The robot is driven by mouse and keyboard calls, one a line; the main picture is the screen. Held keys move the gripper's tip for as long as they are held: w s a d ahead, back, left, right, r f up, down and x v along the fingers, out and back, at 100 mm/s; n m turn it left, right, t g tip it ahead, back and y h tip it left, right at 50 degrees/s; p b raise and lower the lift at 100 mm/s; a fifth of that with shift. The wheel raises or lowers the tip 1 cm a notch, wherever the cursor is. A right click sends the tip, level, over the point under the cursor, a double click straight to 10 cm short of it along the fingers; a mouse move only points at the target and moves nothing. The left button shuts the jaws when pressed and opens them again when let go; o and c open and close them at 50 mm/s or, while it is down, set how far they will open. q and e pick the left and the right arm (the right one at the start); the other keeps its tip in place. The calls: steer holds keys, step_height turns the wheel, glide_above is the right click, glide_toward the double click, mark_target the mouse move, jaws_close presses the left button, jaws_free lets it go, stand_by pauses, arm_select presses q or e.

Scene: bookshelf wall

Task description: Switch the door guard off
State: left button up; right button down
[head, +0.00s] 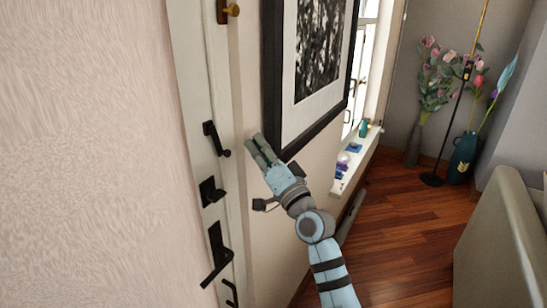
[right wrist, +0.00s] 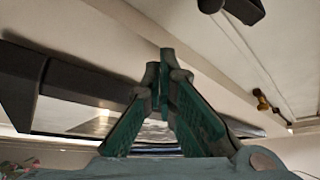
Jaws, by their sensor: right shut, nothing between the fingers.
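A white door edge with several fittings (head: 195,100) runs down the left of the head view. At its top is a black fitting with a brass knob (head: 230,10), also seen in the right wrist view (right wrist: 263,103). Below it is a black curved fitting (head: 213,138). I cannot tell for sure which of these is the door guard. My right gripper (head: 257,148) is shut and empty. It is just right of the curved fitting, apart from it, by the picture frame's lower corner. Its fingertips meet in the right wrist view (right wrist: 165,72). My left gripper is not in view.
A black latch (head: 211,191) and a lever handle (head: 216,256) sit lower on the door. A black-framed picture (head: 272,80) hangs right of the gripper. A windowsill (head: 362,155) with small items, vases (head: 462,158) and a pale furniture piece (head: 500,235) stand farther right.

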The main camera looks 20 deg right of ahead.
steer(key=s+d+p, duration=0.1)
steer(key=s+p, duration=0.1)
steer(key=s, duration=0.7)
steer(key=shift+s+d+f, duration=0.35)
steer(key=shift+f, duration=0.05)
steer(key=shift+w, duration=0.15)
